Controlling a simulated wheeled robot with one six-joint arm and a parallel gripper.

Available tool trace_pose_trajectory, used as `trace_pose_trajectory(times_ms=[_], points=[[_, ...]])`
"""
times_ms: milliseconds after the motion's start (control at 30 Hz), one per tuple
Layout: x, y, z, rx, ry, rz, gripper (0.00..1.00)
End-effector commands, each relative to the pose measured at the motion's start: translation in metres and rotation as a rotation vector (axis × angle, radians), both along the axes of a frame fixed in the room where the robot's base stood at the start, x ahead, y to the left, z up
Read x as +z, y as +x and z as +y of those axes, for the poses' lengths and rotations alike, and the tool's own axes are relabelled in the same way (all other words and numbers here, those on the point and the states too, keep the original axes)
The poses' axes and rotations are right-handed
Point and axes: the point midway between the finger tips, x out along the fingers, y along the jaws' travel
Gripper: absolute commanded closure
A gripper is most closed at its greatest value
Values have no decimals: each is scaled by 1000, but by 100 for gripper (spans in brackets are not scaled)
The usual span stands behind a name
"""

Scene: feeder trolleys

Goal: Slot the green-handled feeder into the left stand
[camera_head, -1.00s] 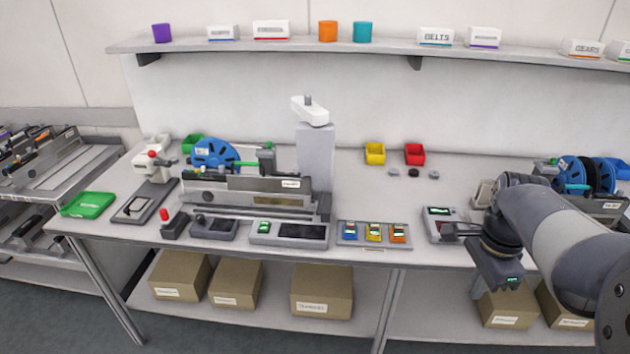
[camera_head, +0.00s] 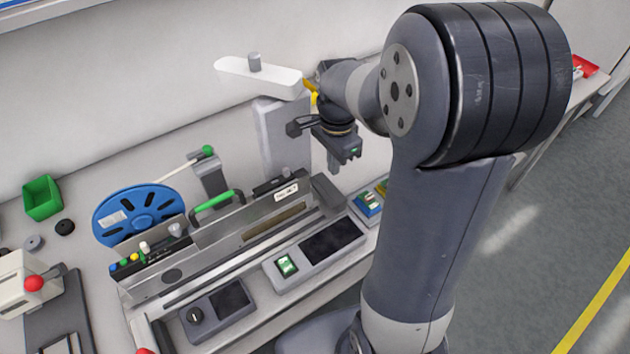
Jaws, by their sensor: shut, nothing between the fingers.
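The green-handled feeder is a long, thin grey plate (camera_head: 258,213) with a green bar handle (camera_head: 214,201) on its top edge and a white label near its right end. It stands upright along the left stand (camera_head: 180,292), a metal rail frame on the bench. I cannot tell whether it sits fully down in the slot. My gripper (camera_head: 334,166) is shut and empty, pointing down beyond the feeder's right end, apart from the handle. My own arm hides the bench to the right.
A blue reel (camera_head: 138,214) stands behind the feeder. A grey post with a white top arm (camera_head: 258,77) rises close to my gripper. Control boxes (camera_head: 315,250) lie along the front. A green bin (camera_head: 42,198) and a red-knobbed device (camera_head: 33,284) are at left.

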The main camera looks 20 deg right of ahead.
Motion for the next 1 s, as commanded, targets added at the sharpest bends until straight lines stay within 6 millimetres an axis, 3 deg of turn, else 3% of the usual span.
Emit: trace_pose_trajectory(times_ms=[233,300,500,1000], points=[[-54,-1,0,0,0,5,100],[-47,-5,14,5,0,0,100],[-49,-11,33,2,0,0,100],[-50,-13,40,1,0,-1,100]])
